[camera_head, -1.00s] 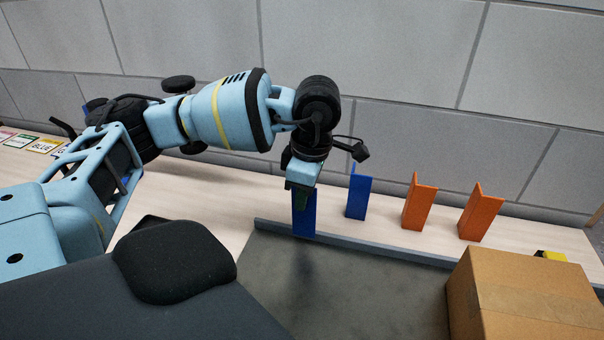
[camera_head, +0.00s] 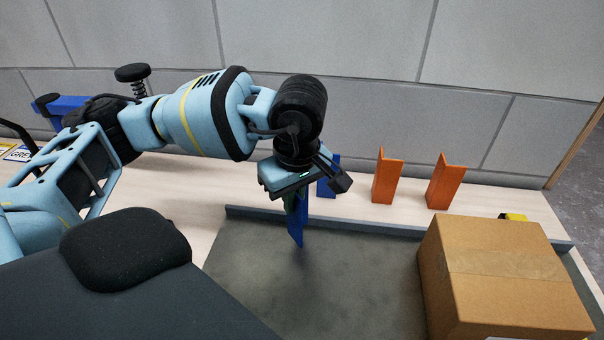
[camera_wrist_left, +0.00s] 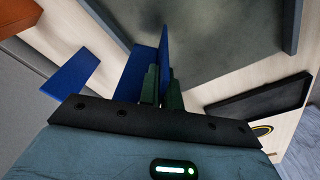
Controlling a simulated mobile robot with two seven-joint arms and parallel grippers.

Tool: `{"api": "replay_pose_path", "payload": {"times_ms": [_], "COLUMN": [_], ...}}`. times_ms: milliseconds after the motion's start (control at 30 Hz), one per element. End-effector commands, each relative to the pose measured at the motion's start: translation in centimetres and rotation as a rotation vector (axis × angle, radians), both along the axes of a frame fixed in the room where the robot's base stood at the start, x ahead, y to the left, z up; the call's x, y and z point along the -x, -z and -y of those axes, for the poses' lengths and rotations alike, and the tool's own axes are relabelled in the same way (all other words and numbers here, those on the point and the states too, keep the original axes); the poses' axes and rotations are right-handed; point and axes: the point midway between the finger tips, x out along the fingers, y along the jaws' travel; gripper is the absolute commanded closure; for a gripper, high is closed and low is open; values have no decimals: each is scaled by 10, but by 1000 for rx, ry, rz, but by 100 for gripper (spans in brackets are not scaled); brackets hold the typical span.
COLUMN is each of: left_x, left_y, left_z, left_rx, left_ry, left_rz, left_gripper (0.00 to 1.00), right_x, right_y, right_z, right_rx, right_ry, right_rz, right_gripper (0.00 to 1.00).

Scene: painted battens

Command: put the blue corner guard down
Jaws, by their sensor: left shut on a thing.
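My left gripper (camera_head: 292,200) is shut on a blue corner guard (camera_head: 297,228), which hangs below the fingers, somewhat tilted, over the near grey surface. The left wrist view shows this guard (camera_wrist_left: 142,72) between the green fingers (camera_wrist_left: 162,88). A second blue corner guard (camera_head: 327,183) stands on the pale bench behind the gripper, partly hidden by it; it also shows in the left wrist view (camera_wrist_left: 70,74). Whether the held guard touches the grey surface is not clear. My right gripper is not in view.
Two orange corner guards (camera_head: 387,177) stand upright on the pale bench (camera_head: 190,188). A cardboard box (camera_head: 500,285) stands at the right on the grey surface (camera_head: 350,280). A low grey lip (camera_head: 400,228) runs along its back. The grey surface left of the box is clear.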

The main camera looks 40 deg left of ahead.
Motion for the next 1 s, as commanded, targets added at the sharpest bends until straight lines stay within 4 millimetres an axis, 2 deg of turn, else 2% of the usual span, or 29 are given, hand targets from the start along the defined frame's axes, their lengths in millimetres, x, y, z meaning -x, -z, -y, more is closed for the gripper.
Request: {"api": "replay_pose_path", "payload": {"times_ms": [300, 500, 700, 1000], "left_x": [-3, -3, -3, -3], "left_y": [8, 10, 11, 11], "left_z": [39, 58, 66, 68], "left_rx": [1, 2, 0, 0], "left_ry": [709, 1059, 1230, 1256], "left_rz": [1, 1, 0, 0], "left_gripper": [100, 100, 100, 100], "right_x": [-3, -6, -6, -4], "right_y": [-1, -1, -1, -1], "right_z": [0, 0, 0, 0], "right_rx": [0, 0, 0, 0], "right_ry": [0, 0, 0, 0], "right_rz": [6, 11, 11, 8], "right_gripper": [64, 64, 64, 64]}}
